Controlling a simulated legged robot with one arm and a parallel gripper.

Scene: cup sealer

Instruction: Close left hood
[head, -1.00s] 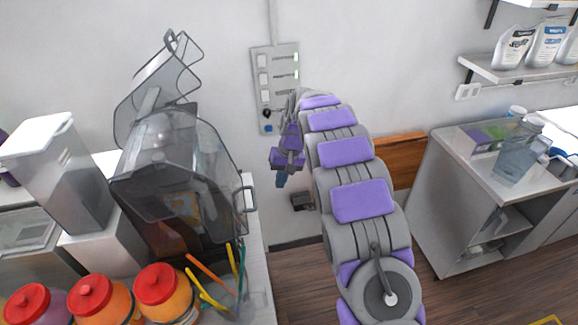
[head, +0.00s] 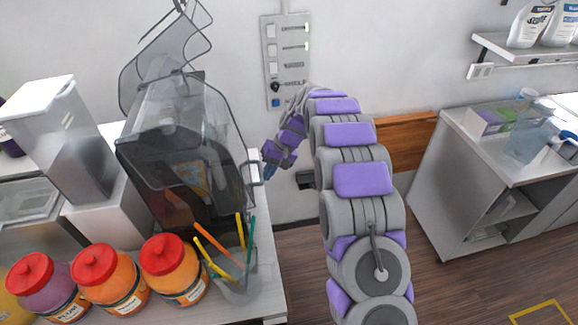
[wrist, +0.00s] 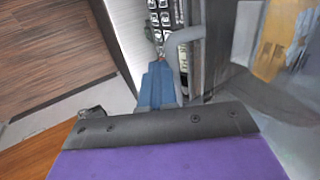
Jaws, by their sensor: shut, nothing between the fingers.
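A dark machine (head: 165,200) with smoky clear hoods stands on the left counter. One hood (head: 160,50) is raised and tilted up at the back. A nearer hood panel (head: 190,125) slopes down over the machine's front and has a grey loop handle (head: 251,172) at its right edge. I cannot tell which one is the left hood.
Jars with red lids (head: 165,268) and a clear cup of coloured straws (head: 238,278) stand on the counter's front. A keypad (wrist: 160,15) shows beyond my fingers. A wall switch panel (head: 287,60) is behind. The floor on the right is open.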

